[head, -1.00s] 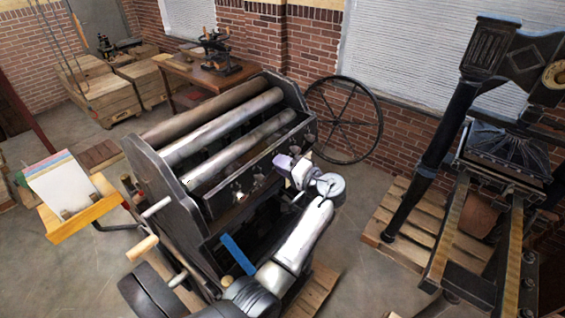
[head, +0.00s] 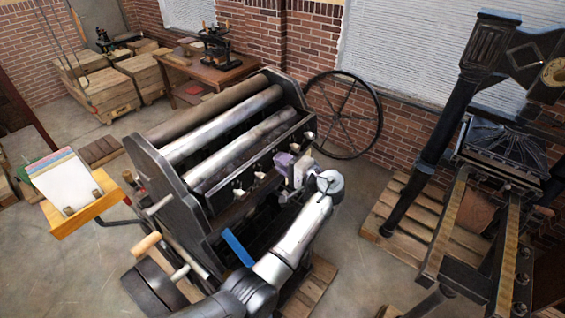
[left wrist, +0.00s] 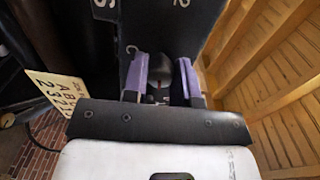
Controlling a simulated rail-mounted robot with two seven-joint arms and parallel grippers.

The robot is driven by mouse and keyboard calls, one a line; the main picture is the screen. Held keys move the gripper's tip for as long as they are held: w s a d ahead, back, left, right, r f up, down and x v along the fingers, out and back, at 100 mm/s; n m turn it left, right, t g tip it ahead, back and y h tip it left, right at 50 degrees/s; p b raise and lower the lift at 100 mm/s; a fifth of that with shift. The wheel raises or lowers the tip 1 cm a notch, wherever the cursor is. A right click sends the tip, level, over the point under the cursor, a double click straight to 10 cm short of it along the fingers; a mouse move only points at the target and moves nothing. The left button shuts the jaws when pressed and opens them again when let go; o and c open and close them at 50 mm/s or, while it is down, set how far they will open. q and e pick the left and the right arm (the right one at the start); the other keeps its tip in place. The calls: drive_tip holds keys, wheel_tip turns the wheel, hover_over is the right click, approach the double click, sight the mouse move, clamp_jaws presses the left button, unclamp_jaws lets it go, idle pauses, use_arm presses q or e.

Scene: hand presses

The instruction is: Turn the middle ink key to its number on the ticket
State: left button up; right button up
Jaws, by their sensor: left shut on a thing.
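The black press (head: 180,200) stands in the middle of the head view, with a row of small ink keys along its long trough. My left gripper (head: 284,163) has purple fingers and is at the middle of this row, with keys such as the one to its left (head: 260,171) on either side. In the left wrist view, my left gripper (left wrist: 160,88) is shut on a dark, rounded ink key (left wrist: 158,72). Digits show on the dark plate above it, partly cut off. The cream ticket (left wrist: 58,92) with letters over digits shows at the left, partly hidden. My right gripper is out of view.
A spoked wheel (head: 343,113) is behind the press. A second iron press (head: 500,150) stands on a pallet at the right. A tray with paper (head: 62,180) is at the left. Open floor lies between the two presses.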

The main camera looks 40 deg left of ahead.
use_arm(q)
drive_tip(key=o, duration=0.9)
drive_tip(key=shift+d, duration=0.1)
drive_tip(key=d+b, duration=0.5)
drive_tip(key=d, duration=0.8)
drive_tip(key=shift+d+r, duration=0.2)
drive_tip(key=shift+d, duration=0.15)
drive_tip(key=shift+w, duration=0.1)
